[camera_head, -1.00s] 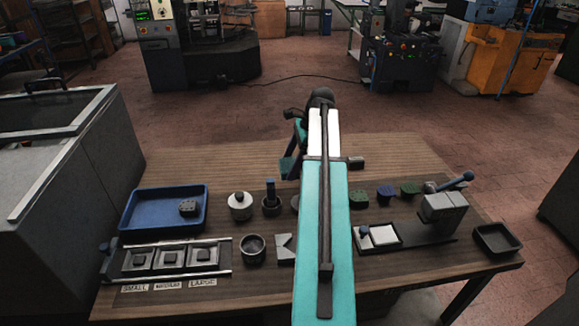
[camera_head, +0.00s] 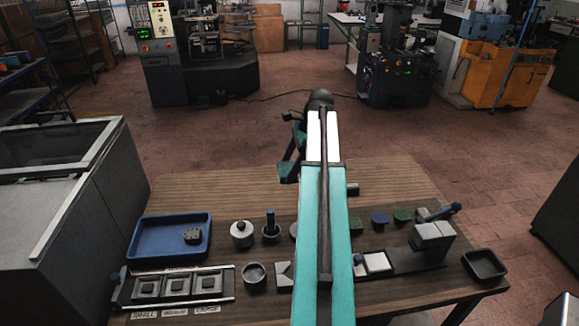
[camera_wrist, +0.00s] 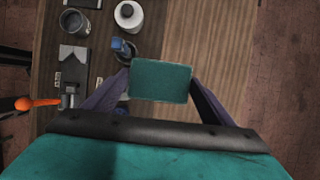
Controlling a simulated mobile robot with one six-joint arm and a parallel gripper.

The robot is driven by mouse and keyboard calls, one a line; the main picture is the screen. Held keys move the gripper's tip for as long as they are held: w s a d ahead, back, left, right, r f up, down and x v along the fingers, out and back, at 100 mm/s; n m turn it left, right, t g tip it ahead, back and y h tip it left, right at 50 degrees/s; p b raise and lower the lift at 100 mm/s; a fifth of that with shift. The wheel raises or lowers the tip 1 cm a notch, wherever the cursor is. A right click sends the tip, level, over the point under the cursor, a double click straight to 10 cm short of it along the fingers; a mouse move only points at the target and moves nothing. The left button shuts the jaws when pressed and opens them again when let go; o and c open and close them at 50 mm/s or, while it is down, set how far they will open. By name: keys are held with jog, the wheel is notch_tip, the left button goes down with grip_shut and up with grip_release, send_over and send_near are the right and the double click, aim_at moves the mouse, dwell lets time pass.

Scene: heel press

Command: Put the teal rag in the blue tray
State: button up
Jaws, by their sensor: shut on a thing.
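The teal rag (camera_wrist: 160,80) shows in the wrist view as a flat dark-teal rectangle. My gripper (camera_wrist: 162,88) is shut on it, with one finger at each side edge. The blue tray (camera_head: 152,240) lies on the table's left side, left of my gripper. A small dark block (camera_head: 192,237) sits in its right part, and the rest of its floor is bare.
A light jar (camera_head: 241,234) and a cup with a blue-handled tool (camera_head: 270,228) stand right of the tray. A fixture with square blocks (camera_head: 178,287) lies in front of it. Blue and green pieces (camera_head: 379,218) and a black tray (camera_head: 484,265) are at right. The table's far strip is clear.

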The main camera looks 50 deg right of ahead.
jog(key=shift+r+p, duration=0.55)
jog(key=shift+r, duration=0.15)
jog(key=shift+r+p, duration=0.5)
jog(key=shift+f, duration=0.1)
